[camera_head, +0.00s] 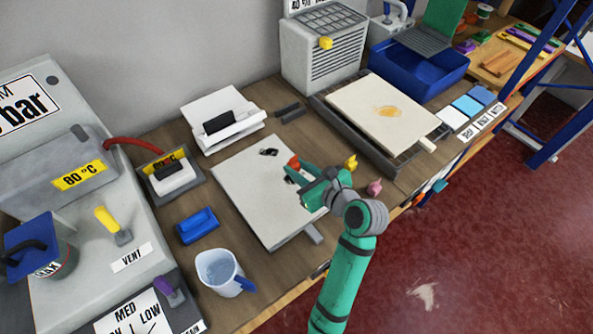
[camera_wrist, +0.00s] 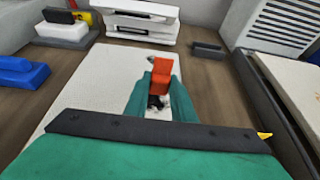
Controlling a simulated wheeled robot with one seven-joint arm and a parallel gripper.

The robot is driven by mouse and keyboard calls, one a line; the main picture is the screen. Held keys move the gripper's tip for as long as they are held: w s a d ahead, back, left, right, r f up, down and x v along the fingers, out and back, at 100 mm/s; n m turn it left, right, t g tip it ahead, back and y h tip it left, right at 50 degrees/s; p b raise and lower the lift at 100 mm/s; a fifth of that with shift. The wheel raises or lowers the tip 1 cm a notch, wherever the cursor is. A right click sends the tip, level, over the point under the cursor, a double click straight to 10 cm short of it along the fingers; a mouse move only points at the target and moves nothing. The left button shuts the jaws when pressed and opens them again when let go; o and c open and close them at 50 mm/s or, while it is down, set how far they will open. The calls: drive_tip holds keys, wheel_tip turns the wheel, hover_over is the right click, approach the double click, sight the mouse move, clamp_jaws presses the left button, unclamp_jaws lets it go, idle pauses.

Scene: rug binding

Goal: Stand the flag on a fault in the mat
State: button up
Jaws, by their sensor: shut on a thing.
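My green gripper (camera_wrist: 158,97) is shut on the flag (camera_wrist: 162,75), an orange-red piece that stands up between the fingertips. In the head view the flag (camera_head: 294,162) shows as a small orange tip at the gripper (camera_head: 297,175). They are over the pale grey mat (camera_head: 250,196) on the bench. A dark fault (camera_head: 269,152) lies on the mat beyond the gripper. Another dark fault (camera_wrist: 156,102) shows between and below the fingers in the wrist view. The flag's foot is hidden by the fingers, so I cannot tell whether it touches the mat.
A white jug (camera_head: 219,272) and a blue block (camera_head: 197,226) stand left of the mat. A white stand (camera_head: 222,118) is behind it. A tray (camera_head: 350,133) with a stained cream slab (camera_head: 385,112) is to the right. Small yellow (camera_head: 351,163) and pink (camera_head: 375,188) pieces lie near the arm.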

drive_tip(key=f, duration=0.3)
drive_tip(key=shift+w+f, duration=0.25)
drive_tip(key=shift+w, duration=0.1)
drive_tip(key=shift+s+a+f, duration=0.1)
drive_tip(key=shift+f, duration=0.15)
drive_tip(key=o, duration=1)
drive_tip(key=shift+r, duration=0.2)
drive_tip(key=v, duration=1.2)
